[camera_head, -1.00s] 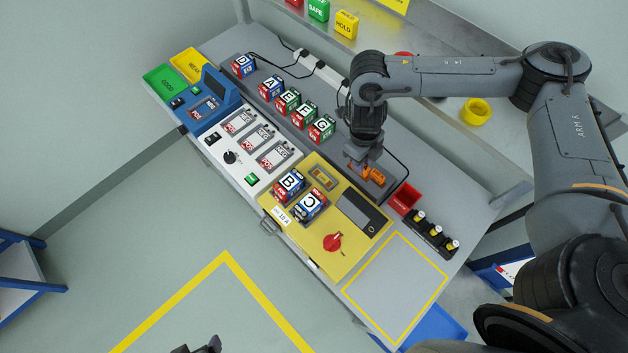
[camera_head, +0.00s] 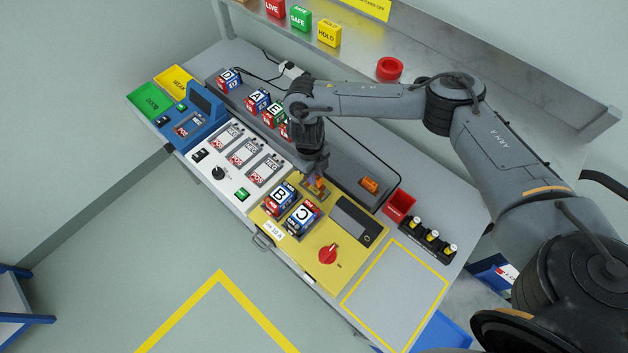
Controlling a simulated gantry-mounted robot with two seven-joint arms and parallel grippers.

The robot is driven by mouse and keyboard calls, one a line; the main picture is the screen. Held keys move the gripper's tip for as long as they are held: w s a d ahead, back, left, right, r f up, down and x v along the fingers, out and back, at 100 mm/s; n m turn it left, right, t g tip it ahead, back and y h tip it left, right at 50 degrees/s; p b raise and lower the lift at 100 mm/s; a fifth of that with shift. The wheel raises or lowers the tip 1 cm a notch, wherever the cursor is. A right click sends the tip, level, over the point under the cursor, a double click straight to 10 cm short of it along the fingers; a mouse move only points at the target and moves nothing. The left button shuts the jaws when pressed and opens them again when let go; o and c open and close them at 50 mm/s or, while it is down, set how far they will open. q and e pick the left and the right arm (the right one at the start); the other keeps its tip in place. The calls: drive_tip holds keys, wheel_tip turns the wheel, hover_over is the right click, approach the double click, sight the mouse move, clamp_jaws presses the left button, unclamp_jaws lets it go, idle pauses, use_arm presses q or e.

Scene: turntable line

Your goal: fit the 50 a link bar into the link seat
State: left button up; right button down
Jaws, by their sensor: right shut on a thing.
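My right gripper (camera_head: 318,176) is shut on a small orange link bar (camera_head: 319,185), which is partly hidden by the fingers. It holds the bar at the link seat (camera_head: 306,187), a small framed recess at the back of the yellow panel (camera_head: 304,254). I cannot tell whether the bar is in the seat or just above it. Another orange piece (camera_head: 369,185) lies in the grey tray to the right; any rating marking on either is too small to read. My left gripper is out of view.
Blocks B (camera_head: 279,197) and C (camera_head: 302,218) stand in the panel just left of the seat. A red switch knob (camera_head: 328,253), a red bin (camera_head: 399,205) and a black rack (camera_head: 428,240) are nearby. The yellow-outlined area (camera_head: 396,292) is bare.

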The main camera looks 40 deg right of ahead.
drive_tip(key=shift+f+b, duration=0.6)
drive_tip(key=shift+f, duration=1.4)
drive_tip(key=shift+f, duration=0.2)
drive_tip(key=c, duration=1)
unclamp_jaws()
drive_tip(key=shift+r, duration=0.1)
